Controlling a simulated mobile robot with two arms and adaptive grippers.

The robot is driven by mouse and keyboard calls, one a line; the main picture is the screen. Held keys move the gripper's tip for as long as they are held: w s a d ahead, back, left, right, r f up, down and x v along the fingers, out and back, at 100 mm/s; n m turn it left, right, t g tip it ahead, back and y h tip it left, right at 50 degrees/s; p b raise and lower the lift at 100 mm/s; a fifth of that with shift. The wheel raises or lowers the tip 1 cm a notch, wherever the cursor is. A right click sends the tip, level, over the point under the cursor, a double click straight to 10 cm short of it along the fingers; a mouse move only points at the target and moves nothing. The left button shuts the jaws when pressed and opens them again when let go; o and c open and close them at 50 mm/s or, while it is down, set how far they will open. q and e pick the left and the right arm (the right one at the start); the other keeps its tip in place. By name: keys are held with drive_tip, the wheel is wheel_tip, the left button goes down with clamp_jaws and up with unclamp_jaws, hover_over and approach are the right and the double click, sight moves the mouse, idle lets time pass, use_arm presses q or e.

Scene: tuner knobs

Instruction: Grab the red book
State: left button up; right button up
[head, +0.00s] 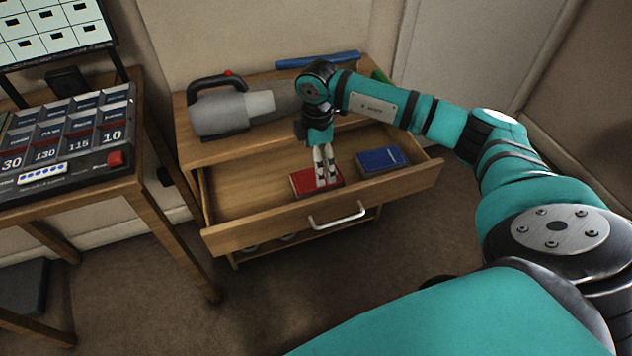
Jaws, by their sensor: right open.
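The red book (304,182) lies flat in the open drawer (235,190) of a wooden cabinet, left of a blue book (381,161). My right gripper (326,182) points down over the red book, and its fingers cover part of the book's right side. The gripper is open, with a narrow gap between its fingers. I cannot tell whether the fingertips touch the book. My left gripper is not in view.
A grey device with a black handle (222,108) stands on the cabinet top, with a blue object (318,60) behind it. The drawer front has a metal handle (337,216). A table with a button panel (70,140) stands at the left. The drawer's left part is clear.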

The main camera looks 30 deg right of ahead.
drive_tip(key=shift+f, duration=0.95)
wheel_tip(320, 180, down, 5)
drive_tip(key=shift+r+b, duration=0.1)
drive_tip(key=shift+b, duration=0.7)
drive_tip(key=shift+r, duration=0.1)
drive_tip(key=c, duration=1.4)
